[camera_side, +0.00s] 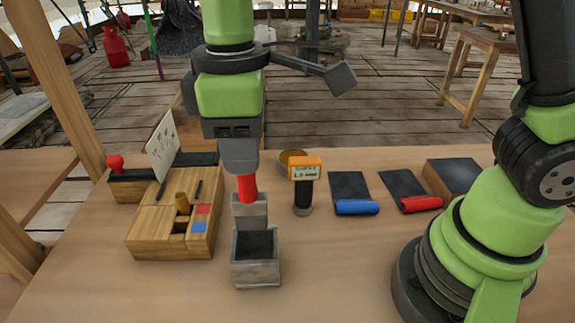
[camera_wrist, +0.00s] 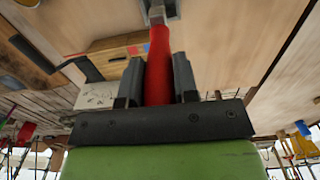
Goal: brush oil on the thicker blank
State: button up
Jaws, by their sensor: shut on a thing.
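My gripper (camera_side: 241,172) is shut on the red handle (camera_side: 246,188) of a tool, which I take to be the oil brush. The red handle (camera_wrist: 155,70) stands between the two fingers in the wrist view, with a pale grey part at its far end. The tool is upright over a grey open-topped box (camera_side: 256,272); whether its tip is inside or touching is unclear. To the right lie two dark flat pieces, one with a blue roll (camera_side: 357,207) and one with a red roll (camera_side: 421,203) at its near end. I cannot tell which is thicker.
A gauge-like device with an orange head (camera_side: 305,168) stands between the box and the dark pieces, before a round tin (camera_side: 292,157). A slotted wooden block (camera_side: 150,243) and a white card (camera_side: 163,146) are left. The front table is clear.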

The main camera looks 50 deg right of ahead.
jog(key=w+d+f, duration=0.1)
jog(key=w+d, duration=0.6)
jog(key=d, duration=0.5)
jog(key=w+d+f, duration=0.1)
jog(key=w+d, duration=0.5)
jog(key=d, duration=0.7)
jog(key=shift+w+a+f, duration=0.1)
jog(key=shift+f, duration=1.25)
jog(key=shift+w+a+f, duration=0.1)
jog(key=shift+f, duration=1.8)
notch_tip(320, 180, up, 7)
jog(key=shift+r, duration=0.1)
